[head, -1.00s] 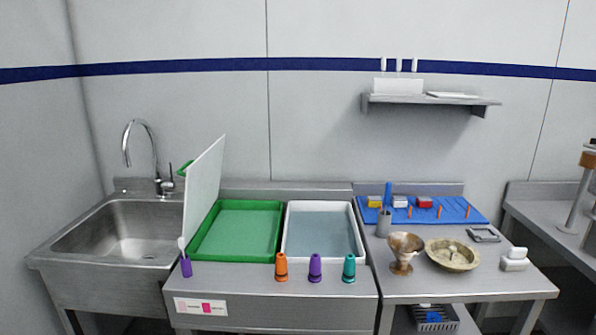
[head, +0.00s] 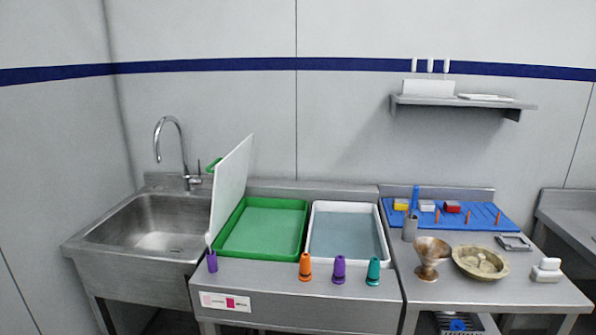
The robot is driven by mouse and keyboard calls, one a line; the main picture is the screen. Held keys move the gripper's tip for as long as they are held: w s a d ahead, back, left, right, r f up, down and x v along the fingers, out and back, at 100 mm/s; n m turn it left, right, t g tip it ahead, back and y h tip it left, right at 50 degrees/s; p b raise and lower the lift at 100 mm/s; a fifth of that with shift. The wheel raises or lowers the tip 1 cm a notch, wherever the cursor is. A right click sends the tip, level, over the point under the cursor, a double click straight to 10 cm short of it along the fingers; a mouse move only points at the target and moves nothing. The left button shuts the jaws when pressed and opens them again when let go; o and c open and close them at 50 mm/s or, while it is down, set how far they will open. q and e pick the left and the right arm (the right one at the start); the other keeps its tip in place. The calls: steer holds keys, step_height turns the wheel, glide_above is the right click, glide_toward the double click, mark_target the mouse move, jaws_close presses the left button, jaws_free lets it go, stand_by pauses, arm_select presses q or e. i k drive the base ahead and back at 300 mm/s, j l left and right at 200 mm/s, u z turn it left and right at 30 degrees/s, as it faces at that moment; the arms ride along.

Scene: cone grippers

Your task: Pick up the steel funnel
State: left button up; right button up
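No thing in view is clearly a steel funnel. The closest in shape is a brownish, shiny goblet-like vessel (head: 429,256) with a wide bowl, narrow stem and foot, standing upright on the right steel table. A small grey cylinder (head: 409,229) stands behind it to the left; I cannot tell what it is. Neither of my grippers shows in the head view.
A brass-coloured bowl (head: 480,263) is beside the goblet. Orange (head: 305,266), purple (head: 338,270) and teal (head: 373,271) cone-like pieces stand before the green tray (head: 229,253) and white tray (head: 315,227). A blue mat (head: 480,224) lies behind; a sink (head: 150,228) is left.

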mark_target(431, 251)
steer(key=i+j, duration=0.95)
steer(key=j, duration=0.15)
steer(key=i+j, duration=0.45)
steer(key=j, duration=0.15)
steer(key=z, duration=1.9)
steer(key=k+j+u, duration=0.1)
steer(key=u, duration=1.25)
